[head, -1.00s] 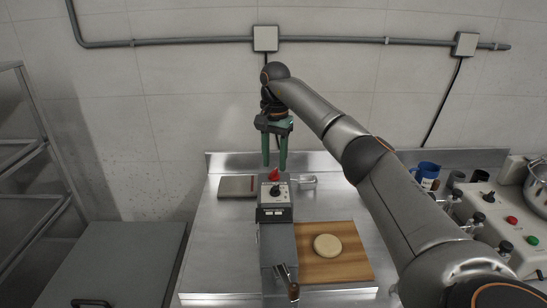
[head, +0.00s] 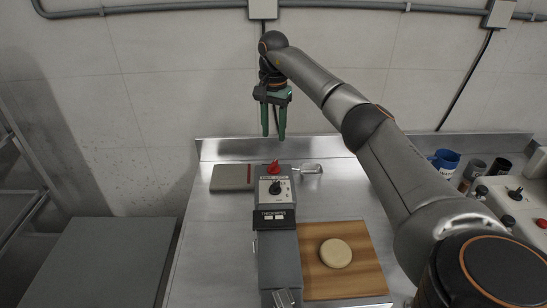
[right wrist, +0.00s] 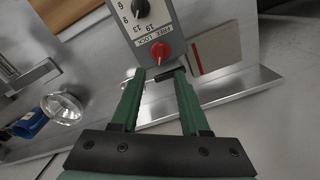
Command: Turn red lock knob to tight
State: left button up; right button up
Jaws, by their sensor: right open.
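The red lock knob (head: 274,167) sits at the far end of a grey machine (head: 278,235) on the steel table. In the right wrist view the red knob (right wrist: 160,51) lies just beyond my fingertips, beside the lettering "FREE LOCK". A black dial (head: 276,187) with numbers is nearer on the same panel. My right gripper (head: 273,133) has green fingers pointing down, open and empty, above and slightly behind the red knob. It also shows in the right wrist view (right wrist: 162,82), fingers apart and not touching the knob. My left gripper is out of view.
A wooden board (head: 372,260) with a round dough piece (head: 335,253) lies right of the machine. A grey flat box (head: 232,177) lies left of it. A blue mug (head: 445,160) and a control box (head: 515,200) stand at the right.

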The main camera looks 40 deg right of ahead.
aim_at(274, 162)
notch_tip(274, 162, down, 10)
dwell(0.3)
grip_shut()
dwell(0.4)
